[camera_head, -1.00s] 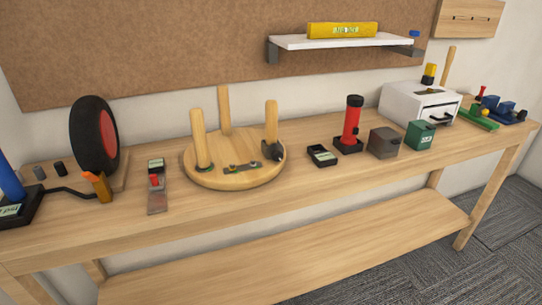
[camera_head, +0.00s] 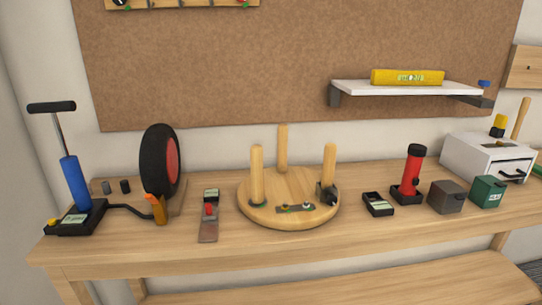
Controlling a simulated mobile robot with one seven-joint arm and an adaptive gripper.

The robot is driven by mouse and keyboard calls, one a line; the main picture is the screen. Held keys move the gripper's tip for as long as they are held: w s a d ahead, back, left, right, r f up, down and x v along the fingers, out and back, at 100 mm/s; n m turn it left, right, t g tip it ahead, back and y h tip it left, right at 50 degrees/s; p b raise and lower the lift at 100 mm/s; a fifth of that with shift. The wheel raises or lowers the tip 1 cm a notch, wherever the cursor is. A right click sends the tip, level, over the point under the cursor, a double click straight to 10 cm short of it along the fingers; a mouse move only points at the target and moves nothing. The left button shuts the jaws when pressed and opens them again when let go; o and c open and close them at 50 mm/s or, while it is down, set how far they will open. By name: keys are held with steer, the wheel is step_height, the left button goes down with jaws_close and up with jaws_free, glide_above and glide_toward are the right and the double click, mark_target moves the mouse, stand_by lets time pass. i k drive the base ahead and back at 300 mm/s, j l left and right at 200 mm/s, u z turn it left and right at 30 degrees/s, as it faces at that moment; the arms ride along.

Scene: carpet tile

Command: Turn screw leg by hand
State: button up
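A round wooden stool seat (camera_head: 290,215) lies upside down on the workbench near the middle of the view. Three pale wooden legs stand up from it: a left leg (camera_head: 257,174), a back leg (camera_head: 282,148) and a right leg (camera_head: 329,166). A dark clamp-like part (camera_head: 326,193) sits at the base of the right leg. A small metal plate with coloured knobs (camera_head: 294,208) lies on the seat between the front legs. I cannot tell which leg is loose. My gripper is not in view.
A black tray (camera_head: 378,204), red flashlight (camera_head: 413,168), small boxes (camera_head: 446,197) and white drawer unit (camera_head: 485,158) stand right. A shelf (camera_head: 405,90) hangs above.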

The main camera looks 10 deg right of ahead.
mark_target(256, 151)
steer(key=i+l+u, duration=0.6)
steer(key=i, duration=0.2)
steer(key=j, duration=0.1)
